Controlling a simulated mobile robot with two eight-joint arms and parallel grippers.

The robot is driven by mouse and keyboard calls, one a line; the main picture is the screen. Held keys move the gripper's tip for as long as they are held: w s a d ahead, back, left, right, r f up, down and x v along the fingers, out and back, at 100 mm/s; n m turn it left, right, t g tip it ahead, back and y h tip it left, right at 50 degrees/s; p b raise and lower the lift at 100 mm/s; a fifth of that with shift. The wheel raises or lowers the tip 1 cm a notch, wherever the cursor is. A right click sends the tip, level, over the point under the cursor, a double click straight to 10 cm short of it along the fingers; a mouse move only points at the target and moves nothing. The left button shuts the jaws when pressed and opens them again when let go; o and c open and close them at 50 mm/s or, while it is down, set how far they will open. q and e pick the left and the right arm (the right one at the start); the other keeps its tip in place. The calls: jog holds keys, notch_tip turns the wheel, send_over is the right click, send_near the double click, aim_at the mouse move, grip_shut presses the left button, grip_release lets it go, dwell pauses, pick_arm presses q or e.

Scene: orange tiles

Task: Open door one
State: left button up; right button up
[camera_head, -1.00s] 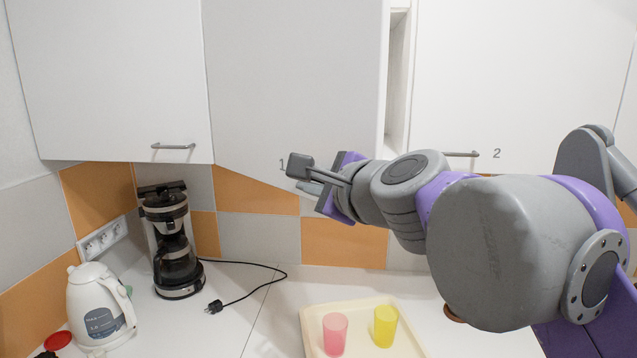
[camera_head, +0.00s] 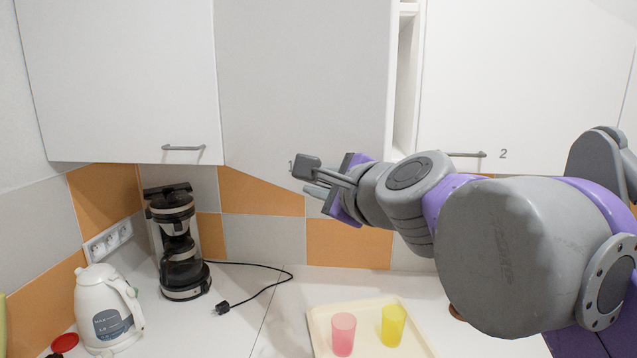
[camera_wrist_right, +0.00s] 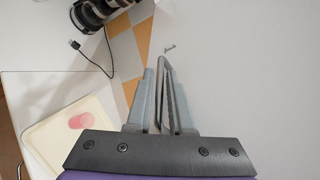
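Door one (camera_head: 305,75) is the white middle cabinet door, with a "1" near its bottom edge. It stands partly swung out, and a strip of the cabinet's inside (camera_head: 404,85) shows along its right side. My right gripper (camera_head: 307,178) is at the door's bottom edge, just right of the "1". Its fingers are apart. In the right wrist view the gripper (camera_wrist_right: 160,95) has the white door panel (camera_wrist_right: 250,70) beside it on the right. I cannot tell whether the fingers touch the door. My left gripper is out of view.
Closed white doors flank it, with handles on the left door (camera_head: 183,147) and door two (camera_head: 530,80). Below stand a coffee maker (camera_head: 180,250), a kettle (camera_head: 105,310) and a cream tray (camera_head: 370,310) with pink and yellow cups. Free air lies under the door.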

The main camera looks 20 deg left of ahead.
jog(key=shift+s+d, duration=0.1)
jog(key=v, duration=1)
jog(key=shift+s+d, duration=0.2)
jog(key=shift+r, duration=0.1)
